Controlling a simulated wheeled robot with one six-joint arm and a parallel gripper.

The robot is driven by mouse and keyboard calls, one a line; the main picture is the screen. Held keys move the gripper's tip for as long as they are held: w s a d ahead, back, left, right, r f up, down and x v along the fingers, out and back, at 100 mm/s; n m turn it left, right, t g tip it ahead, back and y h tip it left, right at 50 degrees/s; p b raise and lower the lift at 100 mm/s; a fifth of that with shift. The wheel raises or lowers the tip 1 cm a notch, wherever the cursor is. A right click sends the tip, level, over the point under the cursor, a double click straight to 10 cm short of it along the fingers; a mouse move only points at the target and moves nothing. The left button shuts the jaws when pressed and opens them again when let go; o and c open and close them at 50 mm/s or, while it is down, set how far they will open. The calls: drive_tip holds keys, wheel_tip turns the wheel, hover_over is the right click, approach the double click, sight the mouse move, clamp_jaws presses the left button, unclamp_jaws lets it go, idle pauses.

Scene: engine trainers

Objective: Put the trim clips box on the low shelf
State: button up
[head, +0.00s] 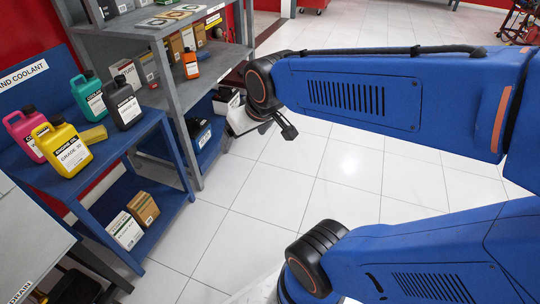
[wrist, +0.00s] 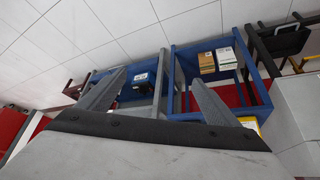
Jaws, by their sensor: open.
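My gripper (head: 280,127) is open and empty, held over the floor to the right of the grey shelf unit. Its two fingers stand wide apart in the wrist view (wrist: 155,100). I cannot read any label as trim clips. A brown box (head: 143,208) and a white and green box (head: 124,230) stand side by side on the blue bench's low shelf (head: 166,204). The wrist view shows the brown box (wrist: 206,63) and the white and green box (wrist: 226,58) too, beyond the fingers. More cartons (head: 184,42) stand on the grey unit's middle shelf.
Pink, yellow, teal and black jugs (head: 70,147) stand on the blue bench top. An orange bottle (head: 190,63) stands on the grey unit. Black batteries (head: 200,132) sit on its lowest shelf. The white tiled floor (head: 300,190) is clear in the middle.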

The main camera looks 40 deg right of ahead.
drive_tip(key=s+d+g, duration=0.1)
drive_tip(key=s, duration=0.9)
drive_tip(key=shift+m, duration=0.3)
idle(0.5)
